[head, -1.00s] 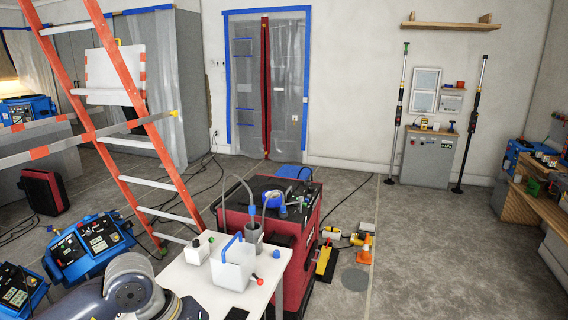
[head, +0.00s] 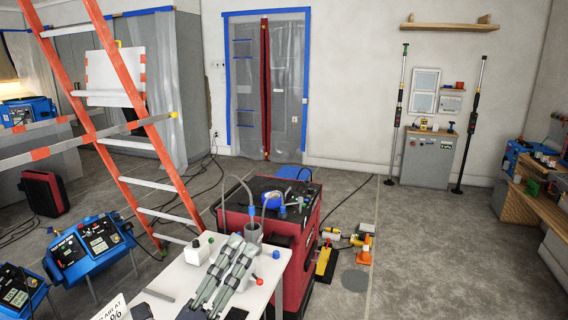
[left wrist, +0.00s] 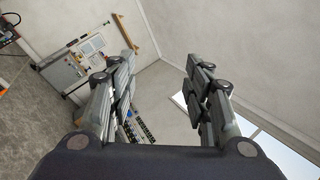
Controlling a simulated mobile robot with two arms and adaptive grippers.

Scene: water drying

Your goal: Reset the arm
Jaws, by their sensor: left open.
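My left gripper (head: 242,244) is over the white table at the bottom of the head view, its two grey fingers pointing up and away. In the left wrist view, its fingers (left wrist: 158,72) stand wide apart with nothing between them. My right gripper is not in view.
A red cart (head: 304,240) stands behind. An orange ladder (head: 130,75) rises at left. Open floor (head: 440,250) lies at right.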

